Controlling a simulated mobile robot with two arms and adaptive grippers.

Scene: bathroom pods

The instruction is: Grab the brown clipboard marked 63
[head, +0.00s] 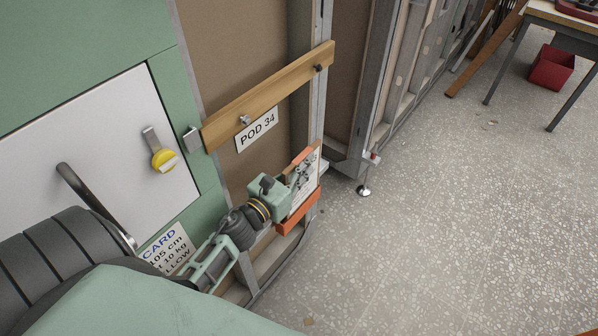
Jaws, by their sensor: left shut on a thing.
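A clipboard (305,184) with a white printed sheet stands upright in an orange holder (299,214) low on the pod frame. An orange-brown edge shows above its sheet. No number can be read on it at this size. My left gripper (284,190) is at the clipboard's left side, shut on it. The fingers are small and partly hidden by the gripper body. My right gripper is not in view.
A wooden rail (270,95) with a "POD 34" label (257,130) crosses above the clipboard. A white panel with a yellow knob (163,159) is at left. A metal levelling foot (363,190) stands to the right. The speckled floor (450,220) is largely clear; a red bin (551,68) sits under a table.

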